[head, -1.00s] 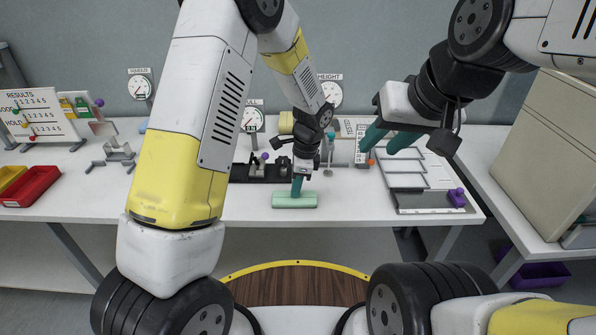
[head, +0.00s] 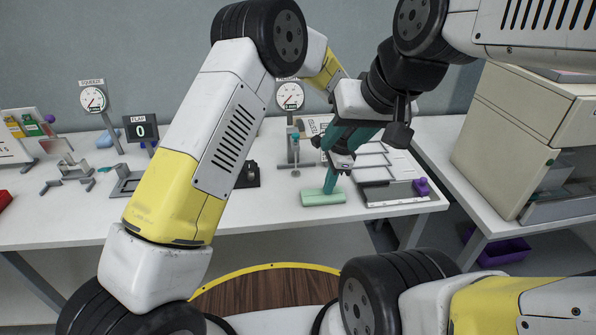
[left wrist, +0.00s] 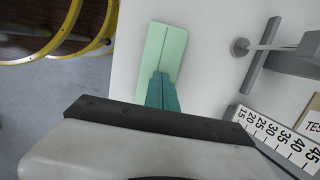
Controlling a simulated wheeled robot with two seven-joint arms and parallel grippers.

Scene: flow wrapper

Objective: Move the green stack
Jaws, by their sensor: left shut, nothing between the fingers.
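The green stack (head: 312,199) is a pale green flat block lying near the table's front edge, left of the grey tray (head: 400,200). It also shows in the left wrist view (left wrist: 172,42), with a seam along its length. My left gripper (head: 329,189) is shut and empty, with its teal fingers down at the stack's back side in the head view. In the left wrist view its fingers (left wrist: 161,92) overlap the stack's near end; whether they touch it is hard to tell.
A purple knob (head: 421,187) is at the tray's right end. A small stand (head: 294,150) and a black fixture (head: 247,175) are behind and left. A numbered scale (left wrist: 275,135) lies nearby. The tabletop left of the stack is clear.

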